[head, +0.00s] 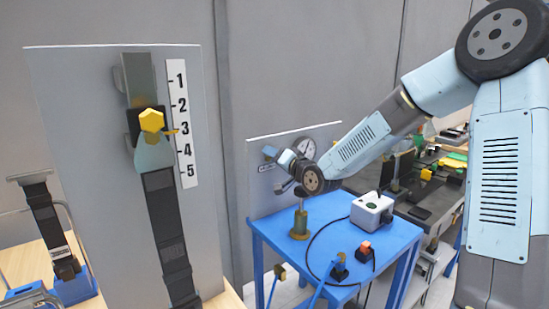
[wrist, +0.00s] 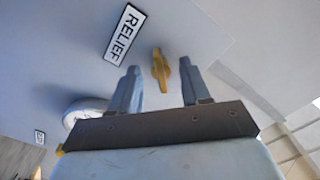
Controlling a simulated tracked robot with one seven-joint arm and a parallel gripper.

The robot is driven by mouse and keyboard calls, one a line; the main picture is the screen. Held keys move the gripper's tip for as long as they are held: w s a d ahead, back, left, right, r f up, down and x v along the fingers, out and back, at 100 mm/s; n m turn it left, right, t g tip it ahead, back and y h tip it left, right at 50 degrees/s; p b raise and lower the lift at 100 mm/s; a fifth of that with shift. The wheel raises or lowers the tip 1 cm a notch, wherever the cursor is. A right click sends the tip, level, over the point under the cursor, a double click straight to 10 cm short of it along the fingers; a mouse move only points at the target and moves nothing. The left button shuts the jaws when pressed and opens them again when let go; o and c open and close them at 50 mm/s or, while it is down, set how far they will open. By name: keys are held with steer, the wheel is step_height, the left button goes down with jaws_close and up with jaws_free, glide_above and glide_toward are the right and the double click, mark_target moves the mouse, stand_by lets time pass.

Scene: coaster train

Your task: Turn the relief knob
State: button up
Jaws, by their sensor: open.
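The relief knob (wrist: 160,71) is a yellow bar-shaped handle on a grey panel (wrist: 70,65), beside a RELIEF label (wrist: 124,34) in the wrist view. My gripper (wrist: 159,68) is open, with one finger on each side of the knob. A gap shows between the knob and each finger; I cannot tell how deep the fingers reach. In the head view my gripper (head: 271,153) is at the upright panel (head: 262,200) behind the blue table, and hides the knob there.
A round gauge (head: 306,147) is on the panel close to my gripper. The blue table (head: 335,205) holds a brass fitting (head: 300,224), a white box (head: 372,211) and a black cable. A tall panel with a 1-to-5 scale (head: 182,125) stands at left.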

steer(key=shift+s, duration=0.1)
steer(key=v, duration=1.3)
steer(key=shift+s+d, duration=0.2)
steer(key=shift+d, duration=0.05)
steer(key=shift+f, duration=0.1)
steer(key=s+d+n+g+h, duration=0.1)
steer(key=s+d+g+h, duration=0.1)
steer(key=s+d+h, duration=0.3)
steer(key=s+d+g+h, duration=0.1)
steer(key=s+d+h, duration=0.1)
steer(key=d+h, duration=0.45)
steer(key=s+d+r+g, duration=0.2)
steer(key=s, duration=0.8)
steer(key=s+d+r+g, duration=0.3)
steer(key=s, duration=0.8)
steer(key=shift+s+g, duration=0.2)
steer(key=shift+g, duration=0.1)
